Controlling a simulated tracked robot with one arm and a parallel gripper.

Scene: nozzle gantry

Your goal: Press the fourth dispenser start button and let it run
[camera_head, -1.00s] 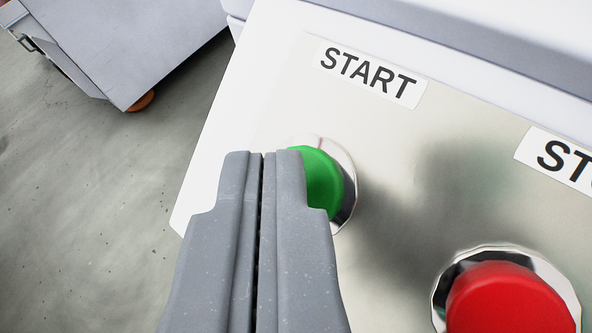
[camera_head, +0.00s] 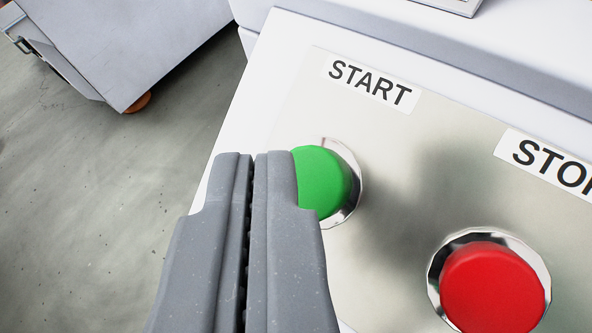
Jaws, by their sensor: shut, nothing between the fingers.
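The green start button (camera_head: 324,181) sits in a shiny metal ring on a panel (camera_head: 400,145), below a white START label (camera_head: 370,84). My gripper (camera_head: 252,156) is shut and empty. Its fingertips are at the left side of the green button and cover part of it. I cannot tell whether they touch it. Which dispenser this panel belongs to does not show.
A red button (camera_head: 492,288) in a metal ring is at the lower right, below a STOP label (camera_head: 548,163) cut by the frame edge. A grey wheeled cart (camera_head: 130,45) stands at the upper left. Bare floor (camera_head: 90,200) lies left of the panel.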

